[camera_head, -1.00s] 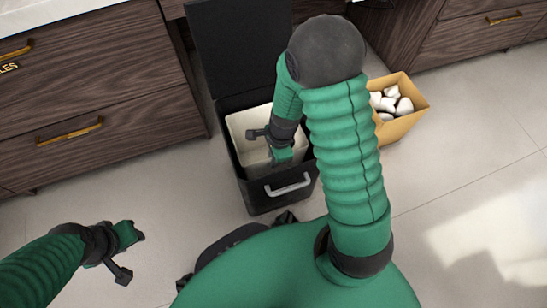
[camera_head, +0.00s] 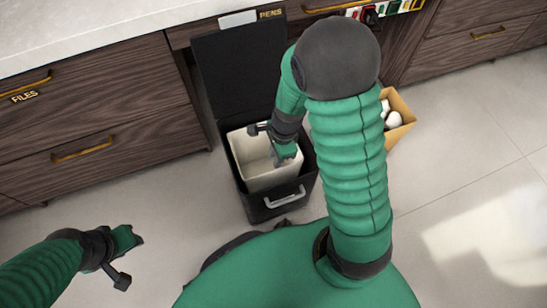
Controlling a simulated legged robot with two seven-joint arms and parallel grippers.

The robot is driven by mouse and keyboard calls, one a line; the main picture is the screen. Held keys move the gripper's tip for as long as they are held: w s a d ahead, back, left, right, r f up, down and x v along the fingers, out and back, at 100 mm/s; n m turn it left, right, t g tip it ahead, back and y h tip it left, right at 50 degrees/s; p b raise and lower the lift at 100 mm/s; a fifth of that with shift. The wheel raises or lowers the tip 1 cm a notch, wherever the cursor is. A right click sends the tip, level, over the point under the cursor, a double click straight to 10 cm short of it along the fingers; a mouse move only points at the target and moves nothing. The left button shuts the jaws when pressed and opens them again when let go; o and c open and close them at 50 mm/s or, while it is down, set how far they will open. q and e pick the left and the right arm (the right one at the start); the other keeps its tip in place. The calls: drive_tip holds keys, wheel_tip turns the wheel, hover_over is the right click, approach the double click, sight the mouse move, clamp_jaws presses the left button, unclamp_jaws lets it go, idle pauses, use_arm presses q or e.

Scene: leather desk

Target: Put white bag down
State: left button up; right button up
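The white bag (camera_head: 246,172) sits as a cream-white liner inside a black bin (camera_head: 257,203) whose lid (camera_head: 233,72) stands open. My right gripper (camera_head: 279,162) reaches down into the mouth of the bag, close to its right side. Its tips are small and partly hidden, so I cannot tell whether it grips the bag. My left gripper (camera_head: 138,238) is low at the left, over the bare floor and away from the bag. It holds nothing that I can see, and its finger gap is unclear.
A tan box (camera_head: 401,128) with white lumps stands right of the bin, partly behind my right arm. Wooden drawers (camera_head: 95,115) under a pale countertop (camera_head: 90,35) stand at the back left. The floor (camera_head: 440,190) is clear at the right.

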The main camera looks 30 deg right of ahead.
drive_tip(key=s+a+r+n+t, duration=0.1)
drive_tip(key=r+n, duration=0.3)
drive_tip(key=n, duration=0.6)
drive_tip(key=s+a+r+n+h, duration=0.1)
drive_tip(key=a+r+n, duration=0.3)
drive_tip(key=n, duration=0.6)
drive_tip(key=shift+s+a+r+n+t, duration=0.35)
drive_tip(key=shift+s+r, duration=0.2)
drive_tip(key=shift+s, duration=0.25)
